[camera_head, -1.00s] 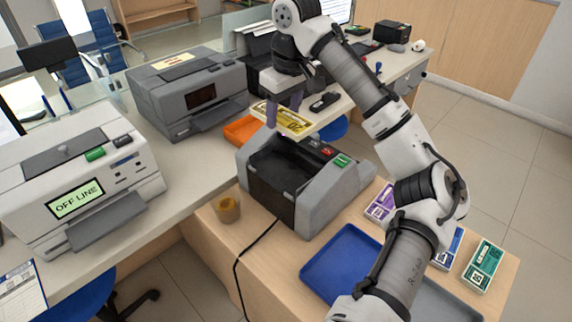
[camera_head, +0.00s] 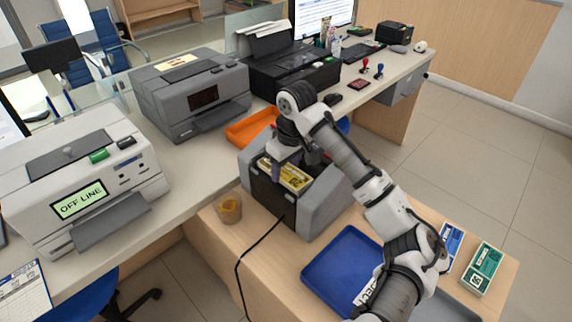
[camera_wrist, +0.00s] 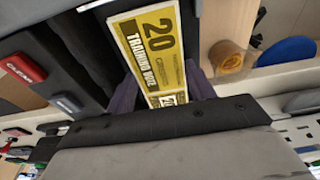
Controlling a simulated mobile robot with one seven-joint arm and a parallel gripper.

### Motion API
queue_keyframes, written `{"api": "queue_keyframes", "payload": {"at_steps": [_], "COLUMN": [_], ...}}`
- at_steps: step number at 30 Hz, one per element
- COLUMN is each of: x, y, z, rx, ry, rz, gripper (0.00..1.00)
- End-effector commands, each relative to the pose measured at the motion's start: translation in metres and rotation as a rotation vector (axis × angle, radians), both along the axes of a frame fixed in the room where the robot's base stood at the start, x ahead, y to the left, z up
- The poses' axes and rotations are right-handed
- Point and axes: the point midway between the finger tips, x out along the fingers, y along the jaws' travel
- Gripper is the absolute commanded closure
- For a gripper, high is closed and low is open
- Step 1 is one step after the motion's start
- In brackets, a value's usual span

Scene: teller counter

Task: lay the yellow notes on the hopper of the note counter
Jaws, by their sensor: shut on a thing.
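The yellow notes (camera_head: 286,174) are a banded stack, held in my gripper (camera_head: 292,164) at the top of the note counter (camera_head: 322,203). In the wrist view the notes (camera_wrist: 154,45) show a "20" and "TRAINING NOTE", with purple fingers (camera_wrist: 124,100) at both sides. My gripper is shut on them. The notes lie within the counter's dark hopper (camera_head: 262,190), between its grey side walls. My wrist hides part of the hopper and the counter's buttons in the head view. I cannot tell whether the notes touch the hopper floor.
A blue tray (camera_head: 340,262) lies in front of the counter. Blue notes (camera_head: 451,243) and green notes (camera_head: 482,268) lie at the right. A tape roll (camera_head: 229,208) and a black cable (camera_head: 243,258) are at the left. An orange tray (camera_head: 248,128) is behind.

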Motion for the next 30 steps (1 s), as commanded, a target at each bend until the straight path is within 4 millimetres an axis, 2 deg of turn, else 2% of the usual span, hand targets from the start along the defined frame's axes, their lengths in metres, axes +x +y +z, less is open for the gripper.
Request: {"api": "queue_keyframes", "payload": {"at_steps": [9, 10, 15, 26, 30], "x": [0.0, 0.0, 0.0, 0.0, -0.002], "y": [0.0, 0.0, 0.0, 0.0, -0.002], "z": [-0.003, -0.002, -0.002, 0.004, 0.025], "rx": [0.001, 0.001, 0.0, 0.0, 0.0], "ry": [-0.001, -0.001, 0.0, -0.001, -0.004], "rz": [0.0, 0.0, 0.0, 0.0, 0.0], "gripper": [0.69, 0.44, 0.24, 0.24, 0.24]}}
